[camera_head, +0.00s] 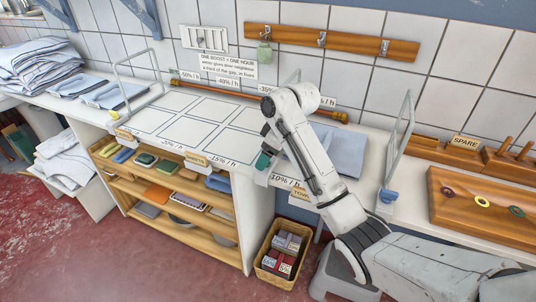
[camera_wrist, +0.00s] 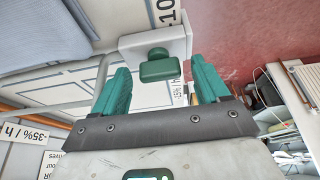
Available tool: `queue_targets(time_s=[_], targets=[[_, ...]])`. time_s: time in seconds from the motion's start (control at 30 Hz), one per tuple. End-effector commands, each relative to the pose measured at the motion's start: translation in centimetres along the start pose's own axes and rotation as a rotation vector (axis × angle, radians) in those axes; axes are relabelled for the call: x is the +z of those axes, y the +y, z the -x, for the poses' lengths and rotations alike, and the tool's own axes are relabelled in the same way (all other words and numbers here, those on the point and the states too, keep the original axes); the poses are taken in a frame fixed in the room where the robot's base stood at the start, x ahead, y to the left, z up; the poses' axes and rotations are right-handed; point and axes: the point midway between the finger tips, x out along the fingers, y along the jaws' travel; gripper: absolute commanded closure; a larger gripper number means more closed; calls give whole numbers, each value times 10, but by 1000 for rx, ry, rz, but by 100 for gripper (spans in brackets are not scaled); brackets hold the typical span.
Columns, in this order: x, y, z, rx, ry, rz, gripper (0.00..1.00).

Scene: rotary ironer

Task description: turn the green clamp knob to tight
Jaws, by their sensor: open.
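The green clamp knob (camera_wrist: 160,70) shows in the wrist view, in front of a white clamp bracket (camera_wrist: 178,47) at the bench edge. My gripper (camera_wrist: 160,64) is open, with one teal finger on each side of the knob. Gaps show between the knob and both fingers, so they look apart from it. In the head view my gripper (camera_head: 263,160) is at the front edge of the white bench, by the -10% / h label. My arm and fingers mostly hide the knob there, and I cannot tell its green from the fingers.
A yellow clamp knob (camera_head: 114,115) sits at the bench's left and a blue one (camera_head: 389,197) at its right. Wire frames stand on the bench (camera_head: 140,120). Folded blue cloth (camera_head: 345,150) lies behind my arm. A wicker basket (camera_head: 262,262) stands below on the floor.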

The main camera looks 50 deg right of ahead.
Motion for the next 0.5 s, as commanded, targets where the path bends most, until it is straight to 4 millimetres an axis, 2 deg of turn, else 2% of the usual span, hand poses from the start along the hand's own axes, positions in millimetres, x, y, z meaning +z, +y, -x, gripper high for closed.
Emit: queue_targets(time_s=[0.23, 0.5], targets=[[0, 0, -1, 0, 0, 0, 26], [0, 0, 0, 0, 0, 0, 51]])
